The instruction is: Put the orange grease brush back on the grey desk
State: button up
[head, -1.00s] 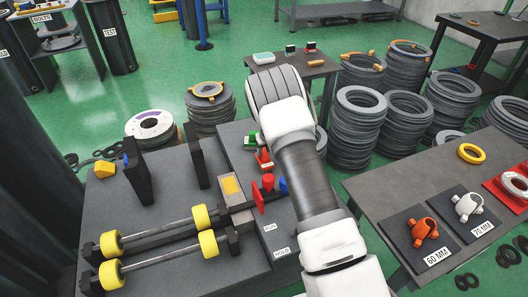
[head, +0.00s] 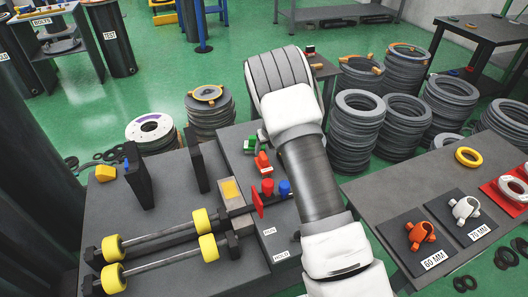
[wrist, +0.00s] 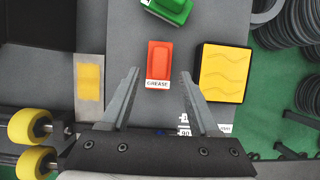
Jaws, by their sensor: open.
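An orange-red block (wrist: 159,58) with a GREASE label at its near end lies on the grey desk (head: 165,225). I take it for the grease brush, though its bristles cannot be made out. It also shows in the head view (head: 263,163), just left of my arm. My gripper (wrist: 159,74) is open, its two fingers apart on either side of the block's near end in the wrist view. Nothing is held between them. Whether the fingers are at the block's height cannot be told. In the head view my arm hides the fingers.
A green block (wrist: 168,9) lies beyond the orange one. A yellow wavy-topped pad (wrist: 222,73) is close on the right, near the desk edge. Rods with yellow rollers (head: 208,247) and red (head: 267,187) and blue (head: 284,187) knobs lie nearer the front.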

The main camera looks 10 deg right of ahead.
jog(key=s+a+r+n+y, duration=0.1)
jog(key=s+r+n, duration=0.45)
jog(key=r, duration=0.35)
jog(key=s+a+r+n+p, duration=0.1)
jog(key=s+r+n, duration=0.45)
jog(key=r, duration=0.45)
jog(key=s+a+r+n+y, duration=0.1)
jog(key=s+r+n, duration=0.4)
jog(key=s+r, duration=0.3)
jog(key=s+d+r+n+h, duration=0.1)
jog(key=s+r+n, duration=0.2)
jog(key=s+n, duration=0.6)
jog(key=s+d+r+n+t+h, duration=0.1)
jog(key=s+r+n, duration=0.2)
jog(key=s+n, duration=0.5)
jog(key=s, duration=0.5)
jog(key=shift+d+n+h, duration=0.3)
jog(key=shift+n+h, duration=0.1)
jog(key=shift+s, duration=0.1)
notch_tip(320, 180, up, 14)
jog(key=p, duration=1.4)
